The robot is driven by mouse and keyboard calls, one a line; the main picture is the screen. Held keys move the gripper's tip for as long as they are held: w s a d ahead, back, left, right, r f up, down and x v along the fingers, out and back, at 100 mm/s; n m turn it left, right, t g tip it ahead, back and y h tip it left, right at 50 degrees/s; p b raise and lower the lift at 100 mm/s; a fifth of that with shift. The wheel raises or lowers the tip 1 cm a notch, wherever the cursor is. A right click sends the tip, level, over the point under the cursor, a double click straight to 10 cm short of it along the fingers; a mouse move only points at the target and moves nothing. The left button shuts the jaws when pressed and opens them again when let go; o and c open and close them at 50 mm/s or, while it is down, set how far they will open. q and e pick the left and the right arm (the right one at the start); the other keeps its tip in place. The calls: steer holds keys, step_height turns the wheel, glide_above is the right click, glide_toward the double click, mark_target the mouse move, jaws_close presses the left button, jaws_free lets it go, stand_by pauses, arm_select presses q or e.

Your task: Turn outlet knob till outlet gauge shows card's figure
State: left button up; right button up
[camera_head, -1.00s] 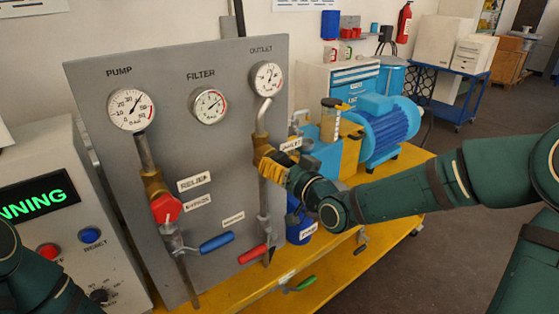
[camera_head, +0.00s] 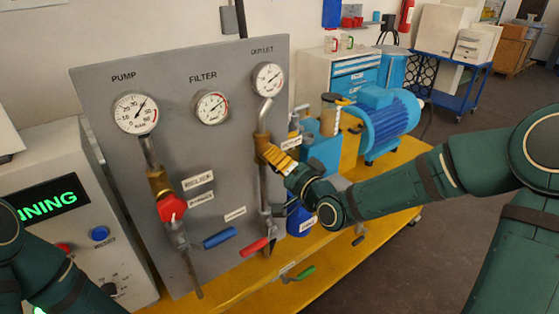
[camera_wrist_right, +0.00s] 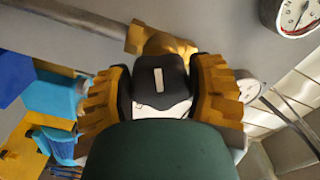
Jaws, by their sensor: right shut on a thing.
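The outlet gauge (camera_head: 267,79) is a round white dial at the upper right of the grey panel (camera_head: 235,150). Its needle shows, but its figures are too small to read. Below it a brass valve body (camera_head: 261,145) sits on the outlet pipe. My right gripper (camera_head: 279,160) is at this valve, its yellow fingers beside the brass. In the right wrist view my right gripper (camera_wrist_right: 160,92) is shut on the black outlet knob (camera_wrist_right: 158,76), which bears a white mark. The knob is hidden in the head view. I cannot make out the card. My left arm shows at lower left, its gripper out of view.
The pump gauge (camera_head: 135,113) and filter gauge (camera_head: 211,107) are further left. A red knob (camera_head: 172,208), blue lever (camera_head: 219,239) and red lever (camera_head: 253,246) are lower on the panel. A blue motor (camera_head: 386,118) stands on the yellow base behind my right forearm.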

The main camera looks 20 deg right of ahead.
stand_by(0.5)
steer(key=o, duration=1.2)
steer(key=v, duration=0.7)
steer(key=shift+s, duration=0.25)
